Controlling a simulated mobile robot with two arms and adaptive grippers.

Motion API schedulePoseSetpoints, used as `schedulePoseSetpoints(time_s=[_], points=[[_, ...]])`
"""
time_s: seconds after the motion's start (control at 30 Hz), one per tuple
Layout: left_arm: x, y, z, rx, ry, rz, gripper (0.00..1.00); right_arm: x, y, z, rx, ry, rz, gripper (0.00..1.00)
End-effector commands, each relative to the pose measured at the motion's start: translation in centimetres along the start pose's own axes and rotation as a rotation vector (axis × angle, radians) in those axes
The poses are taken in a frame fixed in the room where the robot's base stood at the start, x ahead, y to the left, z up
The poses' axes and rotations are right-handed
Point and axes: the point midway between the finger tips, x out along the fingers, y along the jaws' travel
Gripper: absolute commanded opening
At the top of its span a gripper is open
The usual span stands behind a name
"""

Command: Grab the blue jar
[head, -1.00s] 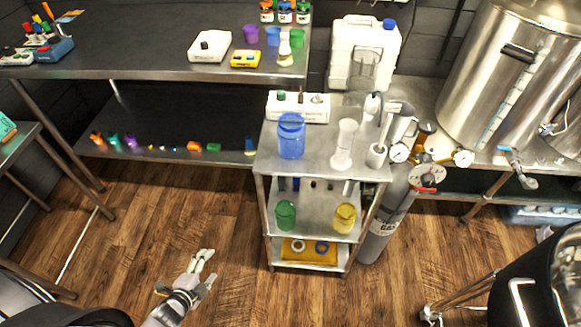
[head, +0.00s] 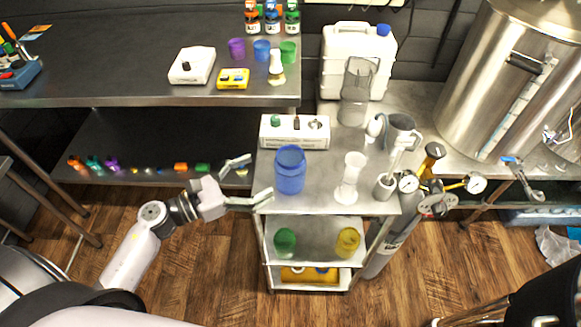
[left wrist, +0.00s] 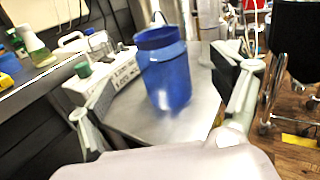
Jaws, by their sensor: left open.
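The blue jar (head: 290,170) stands upright on the top shelf of the metal cart (head: 325,204), near its left edge. My left gripper (head: 258,177) is open at the cart's left edge, just left of the jar, with its fingers spread toward it. In the left wrist view the jar (left wrist: 163,70) stands ahead between the two open fingers (left wrist: 163,125), apart from them, its whole front visible. My right gripper does not show in either view.
A white box with knobs (head: 295,131) stands behind the jar. A green jar (head: 285,242) and a yellow jar (head: 347,241) are on the shelf below. A steel bench (head: 130,60) lies at the back left.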

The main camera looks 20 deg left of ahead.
Motion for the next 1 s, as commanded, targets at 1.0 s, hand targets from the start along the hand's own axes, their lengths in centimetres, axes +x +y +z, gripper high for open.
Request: schedulePoseSetpoints(time_s=[1.0], points=[[9.4, -0.1, -0.7, -0.004, 0.001, 0.001, 0.85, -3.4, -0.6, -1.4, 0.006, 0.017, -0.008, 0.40]])
